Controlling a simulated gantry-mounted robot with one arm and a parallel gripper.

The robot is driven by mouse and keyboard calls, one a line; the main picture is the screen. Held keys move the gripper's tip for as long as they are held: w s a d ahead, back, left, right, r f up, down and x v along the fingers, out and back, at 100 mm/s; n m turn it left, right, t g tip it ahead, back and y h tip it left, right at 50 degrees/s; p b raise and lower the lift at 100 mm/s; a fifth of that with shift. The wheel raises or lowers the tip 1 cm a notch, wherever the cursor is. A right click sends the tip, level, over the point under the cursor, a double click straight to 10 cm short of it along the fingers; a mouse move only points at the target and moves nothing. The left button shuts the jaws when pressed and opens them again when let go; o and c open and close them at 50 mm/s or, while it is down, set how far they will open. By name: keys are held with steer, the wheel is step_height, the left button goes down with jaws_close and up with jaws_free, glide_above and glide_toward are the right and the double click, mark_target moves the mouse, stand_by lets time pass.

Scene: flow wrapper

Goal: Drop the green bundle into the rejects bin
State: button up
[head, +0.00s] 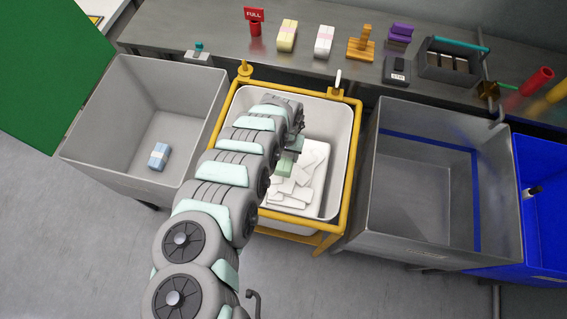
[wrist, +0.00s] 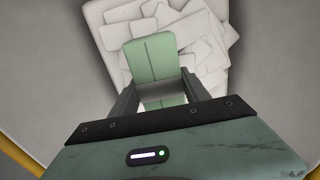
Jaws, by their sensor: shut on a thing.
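The green bundle (wrist: 150,58) is a pale green block with a band line down its middle. My gripper (wrist: 158,92) is shut on it, one finger on each side. In the head view the green bundle (head: 287,166) shows partly below my gripper (head: 292,148), over the pale tub (head: 344,135) in a yellow frame. White packs (head: 303,180) lie in this tub, under the bundle, and fill much of the wrist view behind it. My arm hides part of the tub. I see no readable label naming the rejects bin.
A grey bin (head: 95,125) at left holds a light blue bundle (head: 159,156). A grey bin with a blue stripe (head: 400,205) at right looks empty, with a blue bin (head: 540,180) beyond. The bench (head: 190,25) behind holds bundles, a red FULL sign (head: 254,15) and tools.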

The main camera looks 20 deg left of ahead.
steer(key=shift+s+f+b, duration=0.1)
steer(key=shift+f+b, duration=2.9)
steer(key=shift+f, duration=0.1)
steer(key=shift+r, duration=0.1)
steer(key=o, duration=1.4)
steer(key=shift+o, duration=0.2)
step_height(320, 180, up, 11)
steer(key=p, duration=0.3)
